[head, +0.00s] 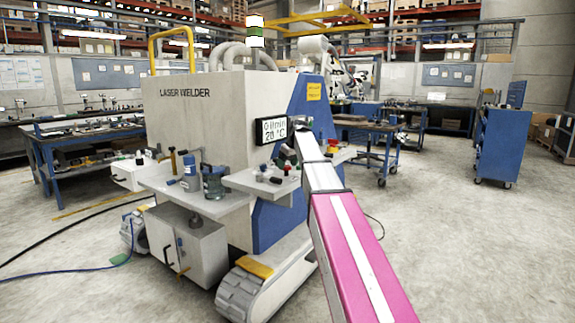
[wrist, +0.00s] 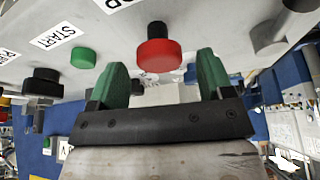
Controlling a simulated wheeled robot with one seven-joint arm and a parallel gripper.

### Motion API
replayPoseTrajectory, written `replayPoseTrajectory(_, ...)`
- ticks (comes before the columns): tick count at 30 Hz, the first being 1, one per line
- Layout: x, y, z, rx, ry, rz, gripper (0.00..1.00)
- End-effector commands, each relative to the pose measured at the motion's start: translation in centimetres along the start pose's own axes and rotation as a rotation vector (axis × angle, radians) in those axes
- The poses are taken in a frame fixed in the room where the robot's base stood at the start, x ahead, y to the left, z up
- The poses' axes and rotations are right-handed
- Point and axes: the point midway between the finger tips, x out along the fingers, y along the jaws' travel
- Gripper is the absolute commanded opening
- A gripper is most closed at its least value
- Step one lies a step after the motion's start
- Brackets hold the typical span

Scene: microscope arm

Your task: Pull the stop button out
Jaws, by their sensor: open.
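The stop button is a round red knob (wrist: 158,54) on a black collar, sticking out of the light panel in the wrist view. A partly cut-off white label lies on the panel near it. My gripper (wrist: 160,64) has two green fingers, spread apart and empty. The red knob appears between the fingertips, with a gap on each side; I cannot tell how deep it sits between them. In the head view, my arm reaches to the laser welder's control shelf, and the fingers cannot be made out there.
A green button (wrist: 83,58) with a START label (wrist: 58,36) and a black knob (wrist: 42,82) sit to the left in the wrist view. A grey cylindrical part (wrist: 285,25) sticks out at right. The laser welder (head: 200,110) carries a display (head: 271,130) above the shelf.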

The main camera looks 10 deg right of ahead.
Motion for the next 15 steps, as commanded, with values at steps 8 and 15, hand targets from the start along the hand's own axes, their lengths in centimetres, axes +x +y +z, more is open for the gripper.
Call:
replayPoseTrajectory(8,-3.4,0.0,0.0,0.0,0.001,0.001,0.74)
replayPoseTrajectory(15,-7.9,0.1,0.0,0.0,0.002,0.002,0.74)
